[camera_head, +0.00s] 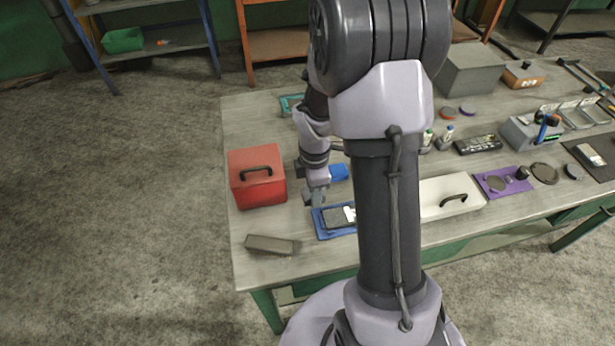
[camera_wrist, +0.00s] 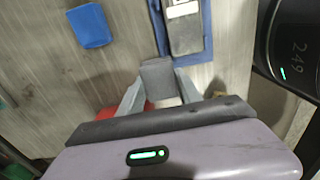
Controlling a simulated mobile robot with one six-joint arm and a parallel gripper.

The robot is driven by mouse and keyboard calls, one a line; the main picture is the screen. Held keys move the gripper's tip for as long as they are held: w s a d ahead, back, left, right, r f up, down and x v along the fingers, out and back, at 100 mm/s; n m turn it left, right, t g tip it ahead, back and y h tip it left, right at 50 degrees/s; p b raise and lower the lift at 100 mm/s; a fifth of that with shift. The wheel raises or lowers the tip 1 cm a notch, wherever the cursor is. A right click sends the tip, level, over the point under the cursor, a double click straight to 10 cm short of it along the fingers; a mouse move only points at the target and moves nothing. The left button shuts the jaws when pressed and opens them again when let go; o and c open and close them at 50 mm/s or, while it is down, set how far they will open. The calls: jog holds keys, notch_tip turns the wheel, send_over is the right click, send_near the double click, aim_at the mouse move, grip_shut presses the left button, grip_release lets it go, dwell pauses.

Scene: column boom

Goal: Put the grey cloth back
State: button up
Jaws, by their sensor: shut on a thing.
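My gripper (camera_wrist: 159,84) is shut on a small grey folded piece, which looks like the grey cloth (camera_wrist: 157,72), held between the fingertips in the wrist view. In the head view my gripper (camera_head: 315,190) is over the table, between the red box and the blue mat (camera_head: 322,231). The mat also shows in the wrist view (camera_wrist: 207,30), just beyond and right of the cloth. A dark grey block with a white label (camera_wrist: 184,32) lies on the mat. I cannot tell whether the cloth touches the table.
A red box with a black handle (camera_head: 257,182) stands left of my gripper. A blue object (camera_head: 338,172) lies behind it; it also shows in the wrist view (camera_wrist: 88,25). A grey-brown block (camera_head: 271,245) lies near the front edge. A white box (camera_head: 450,200) stands right of my arm.

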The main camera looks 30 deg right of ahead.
jog(key=w, duration=0.2)
jog(key=w+d+f, duration=0.1)
jog(key=w, duration=0.2)
jog(key=w+d+b, duration=0.1)
jog(key=w, duration=0.1)
jog(key=shift+w+d+f, duration=0.1)
jog(key=shift+w+f, duration=0.05)
jog(key=shift+w, duration=0.15)
jog(key=shift+w+d, duration=0.1)
jog(key=shift+w, duration=0.15)
jog(key=f+b, duration=0.1)
jog(key=f, duration=0.1)
jog(key=f+b, duration=0.1)
jog(key=shift+w+d+f, duration=0.1)
jog(key=shift+w+f, duration=0.25)
jog(key=shift+w, duration=0.05)
jog(key=shift+r, duration=0.2)
jog(key=o, duration=1.3)
jog(key=shift+f, duration=0.15)
